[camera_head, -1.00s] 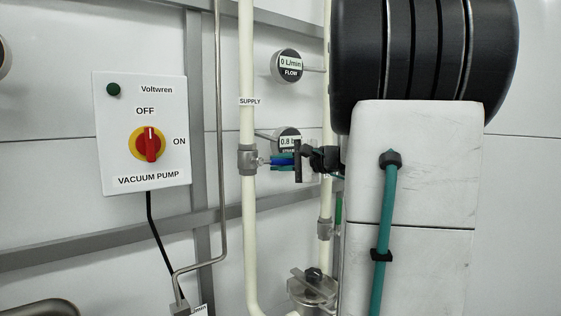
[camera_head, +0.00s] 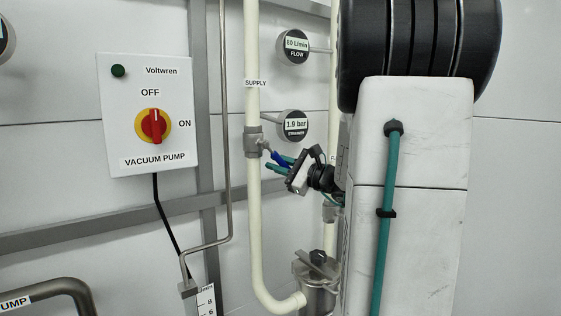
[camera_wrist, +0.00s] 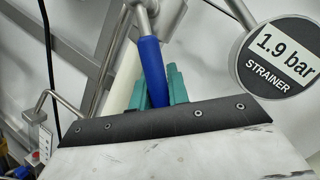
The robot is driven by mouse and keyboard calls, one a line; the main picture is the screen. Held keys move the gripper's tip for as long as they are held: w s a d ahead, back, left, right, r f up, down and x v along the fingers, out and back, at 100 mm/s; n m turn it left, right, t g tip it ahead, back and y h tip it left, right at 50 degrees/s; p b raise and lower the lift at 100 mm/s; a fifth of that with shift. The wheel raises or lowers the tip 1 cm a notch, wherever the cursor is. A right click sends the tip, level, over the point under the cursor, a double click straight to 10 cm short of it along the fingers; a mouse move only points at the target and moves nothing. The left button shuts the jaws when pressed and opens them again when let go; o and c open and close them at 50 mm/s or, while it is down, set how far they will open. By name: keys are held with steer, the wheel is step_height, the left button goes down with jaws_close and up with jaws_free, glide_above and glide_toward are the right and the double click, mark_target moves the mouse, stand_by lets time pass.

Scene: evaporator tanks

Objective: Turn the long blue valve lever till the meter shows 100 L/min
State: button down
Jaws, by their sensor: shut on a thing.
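The blue valve lever (camera_head: 279,158) sticks out from the grey valve (camera_head: 253,141) on the cream SUPPLY pipe (camera_head: 252,105), tilted down to the right. My gripper (camera_head: 281,163) is shut on the lever; its green fingers lie on either side of it. In the wrist view the blue lever (camera_wrist: 152,72) runs between the green fingertips (camera_wrist: 154,90). The flow meter (camera_head: 295,46) reads 80 L/min. The strainer gauge (camera_head: 294,125) below reads 1.9 bar and shows large in the wrist view (camera_wrist: 282,55).
The vacuum pump box (camera_head: 149,115) with its red and yellow switch (camera_head: 154,126) hangs at the left. A clear strainer bowl (camera_head: 316,285) sits below my wrist. A thin grey pipe (camera_head: 227,120) runs left of the SUPPLY pipe.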

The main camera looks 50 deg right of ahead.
steer(key=shift+a+f+m, duration=0.15)
steer(key=shift+m, duration=0.15)
steer(key=c, duration=1.3)
jaws_free()
steer(key=shift+c, duration=0.2)
steer(key=shift+s, duration=0.1)
steer(key=v, duration=0.7)
steer(key=shift+s, duration=0.3)
steer(key=shift+f, duration=0.15)
